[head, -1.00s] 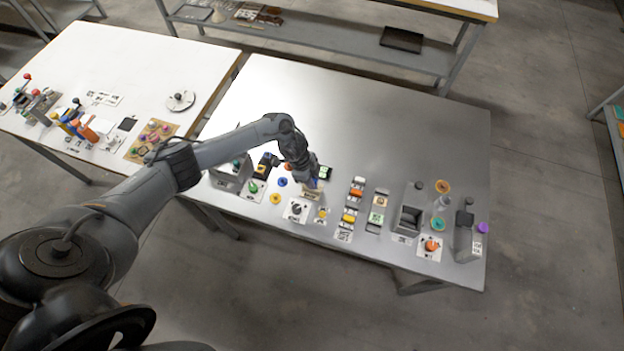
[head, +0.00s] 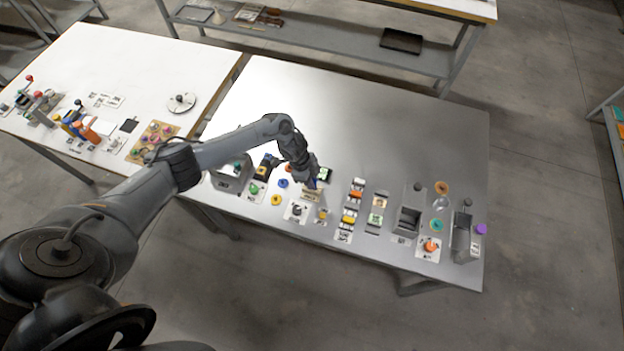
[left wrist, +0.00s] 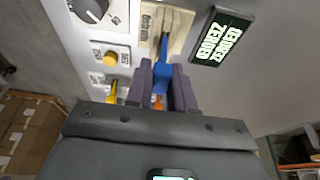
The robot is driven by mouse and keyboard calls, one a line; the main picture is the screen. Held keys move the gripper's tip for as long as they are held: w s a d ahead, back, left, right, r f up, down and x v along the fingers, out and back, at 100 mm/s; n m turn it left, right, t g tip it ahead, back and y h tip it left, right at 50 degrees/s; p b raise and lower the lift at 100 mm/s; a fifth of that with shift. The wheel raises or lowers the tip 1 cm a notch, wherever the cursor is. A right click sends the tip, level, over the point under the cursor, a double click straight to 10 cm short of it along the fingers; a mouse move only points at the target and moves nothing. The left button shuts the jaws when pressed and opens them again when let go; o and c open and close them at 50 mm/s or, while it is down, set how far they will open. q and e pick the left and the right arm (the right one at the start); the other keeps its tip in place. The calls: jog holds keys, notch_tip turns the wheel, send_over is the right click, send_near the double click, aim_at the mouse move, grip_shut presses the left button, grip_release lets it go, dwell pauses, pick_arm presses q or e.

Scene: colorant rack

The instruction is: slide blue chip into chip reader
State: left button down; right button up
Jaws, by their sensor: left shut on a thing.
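My left gripper (head: 314,184) is over the near-middle of the metal table. In the left wrist view its two fingers (left wrist: 162,80) are shut on the blue chip (left wrist: 161,71). The chip reader is a beige block (left wrist: 178,27) with printed lettering and a dark slot, just beyond the fingertips; it also shows in the head view (head: 311,196). The chip's narrow far end points at the slot and appears to meet the block. I cannot tell how deep it sits. My right gripper is not in view.
A black display with green text (left wrist: 222,38) stands beside the reader. A dial panel (left wrist: 92,9) and a yellow button (left wrist: 110,58) are on its other side. Coloured blocks (head: 350,210) and grey boxes (head: 407,222) stand to the right. The table's back is clear.

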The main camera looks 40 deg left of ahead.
pick_arm(q)
jog(key=shift+f+b, duration=0.45)
jog(key=shift+f, duration=0.1)
dwell(0.4)
jog(key=shift+f+b, duration=0.65)
jog(key=shift+f, duration=0.2)
jog(key=shift+r, duration=0.25)
jog(key=shift+r+p, duration=1.15)
jog(key=shift+p, duration=0.2)
